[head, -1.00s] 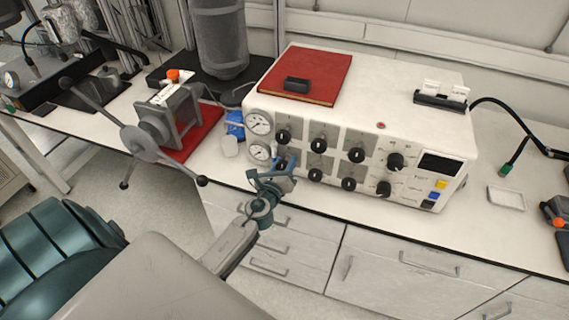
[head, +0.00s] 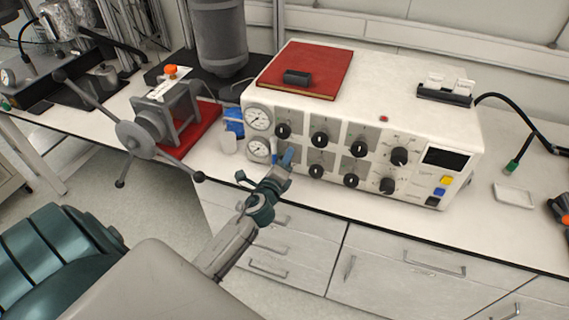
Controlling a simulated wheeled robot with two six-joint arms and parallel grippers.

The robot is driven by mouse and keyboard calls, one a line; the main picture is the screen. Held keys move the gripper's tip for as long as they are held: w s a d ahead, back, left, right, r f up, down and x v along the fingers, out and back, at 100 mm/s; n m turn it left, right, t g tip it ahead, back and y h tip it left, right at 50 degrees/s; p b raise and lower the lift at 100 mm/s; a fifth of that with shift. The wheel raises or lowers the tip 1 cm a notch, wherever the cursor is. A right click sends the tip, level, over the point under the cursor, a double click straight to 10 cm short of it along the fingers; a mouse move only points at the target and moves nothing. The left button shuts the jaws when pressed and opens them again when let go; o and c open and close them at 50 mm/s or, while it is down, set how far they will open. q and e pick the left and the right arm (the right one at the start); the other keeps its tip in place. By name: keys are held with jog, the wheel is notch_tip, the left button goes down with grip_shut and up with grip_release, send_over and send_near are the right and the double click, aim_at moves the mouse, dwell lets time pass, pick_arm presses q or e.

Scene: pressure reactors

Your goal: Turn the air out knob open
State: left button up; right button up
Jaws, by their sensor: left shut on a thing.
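A white control box (head: 325,105) stands on the bench with two rows of black knobs and two round gauges on its front. My left gripper (head: 284,162) is at the lower left of that front, at the leftmost place in the lower row. It is shut on a knob there, which the fingers hide. The labels are too small to read, so I cannot tell which knob is the air out knob. The neighbouring lower knob (head: 316,171) and the upper left knob (head: 283,131) are uncovered. My right gripper is not in view.
A three-armed handwheel clamp (head: 140,138) stands on a red mat left of the box, close to my left arm. A red book (head: 310,68) with a small black object lies on the box. Drawers are below the bench edge.

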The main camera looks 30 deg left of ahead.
pick_arm(q)
jog(key=n+b, duration=0.1)
jog(key=n, duration=0.1)
jog(key=n+b, duration=0.1)
jog(key=n, duration=0.1)
jog(key=shift+f+n+b, duration=0.2)
jog(key=shift+n+b, duration=0.1)
jog(key=shift+b, duration=0.1)
jog(key=n+b, duration=0.3)
jog(key=n, duration=0.1)
jog(key=shift+n, duration=0.3)
jog(key=n+b, duration=0.1)
jog(key=n, duration=0.1)
jog(key=shift+n+b, duration=0.3)
jog(key=shift+b, duration=0.1)
jog(key=shift+n+b, duration=0.75)
jog(key=shift+n, duration=0.45)
jog(key=shift+n+b, duration=0.55)
jog(key=shift+n, duration=0.45)
jog(key=shift+r+n, duration=0.1)
jog(key=shift+n, duration=0.2)
